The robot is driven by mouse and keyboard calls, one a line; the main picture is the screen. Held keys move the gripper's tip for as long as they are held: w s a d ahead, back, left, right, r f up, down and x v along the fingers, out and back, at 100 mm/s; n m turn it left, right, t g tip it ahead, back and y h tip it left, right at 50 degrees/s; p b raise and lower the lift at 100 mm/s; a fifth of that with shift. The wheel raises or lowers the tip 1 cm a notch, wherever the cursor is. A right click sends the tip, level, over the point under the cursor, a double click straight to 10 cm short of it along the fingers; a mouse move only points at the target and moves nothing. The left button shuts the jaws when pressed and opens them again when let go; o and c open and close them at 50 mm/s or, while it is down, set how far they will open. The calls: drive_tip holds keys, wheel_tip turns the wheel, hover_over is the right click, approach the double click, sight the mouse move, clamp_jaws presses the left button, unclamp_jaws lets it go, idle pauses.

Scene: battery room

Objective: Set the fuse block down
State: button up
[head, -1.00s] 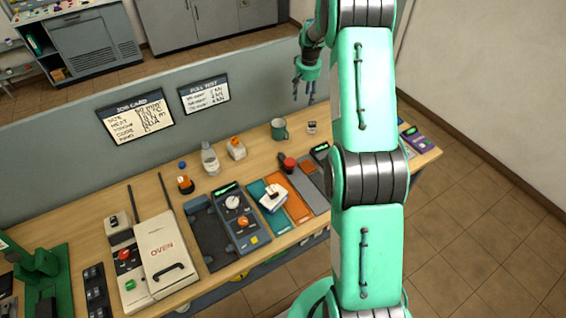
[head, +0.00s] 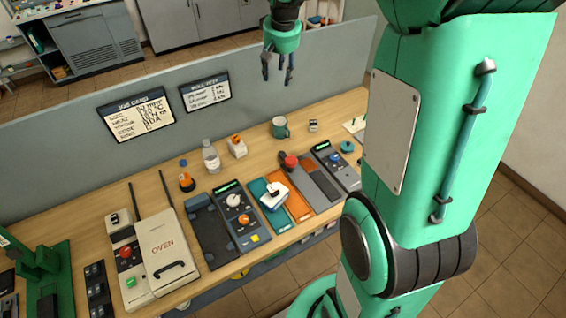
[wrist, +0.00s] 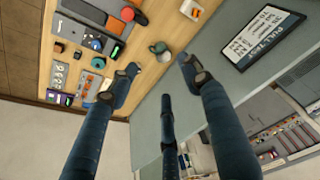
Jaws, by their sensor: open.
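My gripper (head: 278,76) is open and empty, high above the back of the bench by the grey partition. Its spread fingers also show in the wrist view (wrist: 160,84), with nothing between them. A white block with a dark top (head: 273,196) lies across a teal mat (head: 258,186) and an orange mat (head: 299,209) at the bench's middle front. A smaller white block with an orange top (head: 237,147) stands farther back. I cannot tell for sure which of these is the fuse block. My gripper is well apart from both.
A green mug (head: 279,127) stands on the bench below my gripper. A bottle (head: 211,157), an oven (head: 165,249) and a control box (head: 238,215) are to the left. The partition (head: 330,72) rises behind the bench. My arm hides the bench's right end.

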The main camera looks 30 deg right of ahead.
drive_tip(key=s+a+r+n+t, duration=0.1)
drive_tip(key=s+a+r, duration=0.4)
drive_tip(key=s, duration=0.4)
drive_tip(key=s+a+r, duration=0.3)
drive_tip(key=s+a, duration=0.5)
drive_tip(key=s, duration=0.1)
drive_tip(key=s+a+f+n, duration=0.1)
drive_tip(key=s+a, duration=0.2)
drive_tip(key=s, duration=0.6)
drive_tip(key=s+a+f+t, duration=0.1)
drive_tip(key=s+a+f, duration=0.1)
drive_tip(key=s, duration=0.7)
drive_tip(key=shift+s+a+f+n+y, duration=0.2)
drive_tip(key=shift+a+f+n+y, duration=0.15)
drive_tip(key=shift+a, duration=0.45)
wheel_tip(320, 180, down, 12)
drive_tip(key=b, duration=1.2)
drive_tip(key=shift+r, duration=0.1)
